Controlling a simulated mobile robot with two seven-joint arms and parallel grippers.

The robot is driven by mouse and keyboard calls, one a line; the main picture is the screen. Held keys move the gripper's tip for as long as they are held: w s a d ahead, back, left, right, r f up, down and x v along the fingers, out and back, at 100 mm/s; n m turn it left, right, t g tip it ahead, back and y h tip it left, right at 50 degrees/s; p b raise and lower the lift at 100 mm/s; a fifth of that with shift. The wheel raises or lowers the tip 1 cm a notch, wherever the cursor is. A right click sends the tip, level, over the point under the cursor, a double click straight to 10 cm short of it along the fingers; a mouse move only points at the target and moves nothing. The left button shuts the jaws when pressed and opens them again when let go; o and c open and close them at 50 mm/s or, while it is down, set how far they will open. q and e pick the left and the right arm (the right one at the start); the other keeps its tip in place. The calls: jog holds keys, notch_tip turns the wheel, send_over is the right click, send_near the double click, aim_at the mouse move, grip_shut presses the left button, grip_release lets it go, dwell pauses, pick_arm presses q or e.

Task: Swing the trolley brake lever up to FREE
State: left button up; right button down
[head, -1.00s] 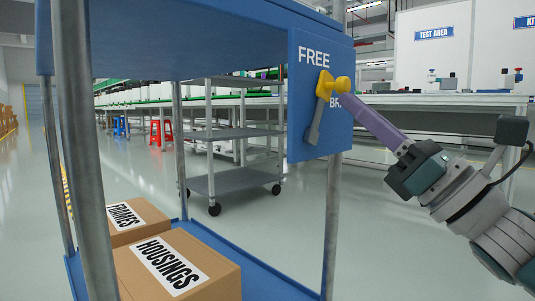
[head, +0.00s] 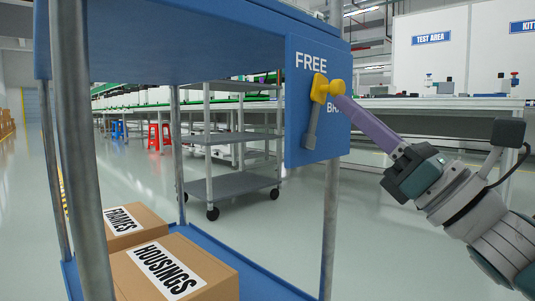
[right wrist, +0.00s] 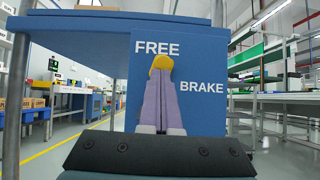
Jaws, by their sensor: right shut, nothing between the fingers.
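The brake lever (head: 313,122) is on the blue panel (head: 299,138) of the trolley: a grey arm with a yellow top and a round yellow knob (head: 337,87) jutting out. It stands nearly upright, leaning slightly right, with its yellow top just under the word FREE. BRAKE is lower right, partly hidden by the knob and fingers in the head view. My right gripper (head: 343,101) has its purple fingers shut and empty, their tips against or very close to the knob; contact is unclear. In the right wrist view the knob (right wrist: 162,62) shows just beyond the fingertips. My left gripper is not in view.
The blue trolley shelf (head: 255,277) carries boxes marked HOUSINGS (head: 205,262) and FRAMES (head: 140,218). Metal posts (head: 331,215) stand at its corners. A grey shelf cart (head: 236,186) is behind. The floor to the right is open.

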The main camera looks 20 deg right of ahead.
dwell(0.4)
dwell(0.4)
jog(key=w+d+f+b+v, duration=0.1)
jog(key=w+f+b+v, duration=0.1)
jog(key=v, duration=1)
jog(key=shift+s+f+b, duration=0.25)
jog(key=shift+f+b, duration=0.05)
jog(key=shift+b, duration=0.25)
jog(key=shift+d, duration=0.2)
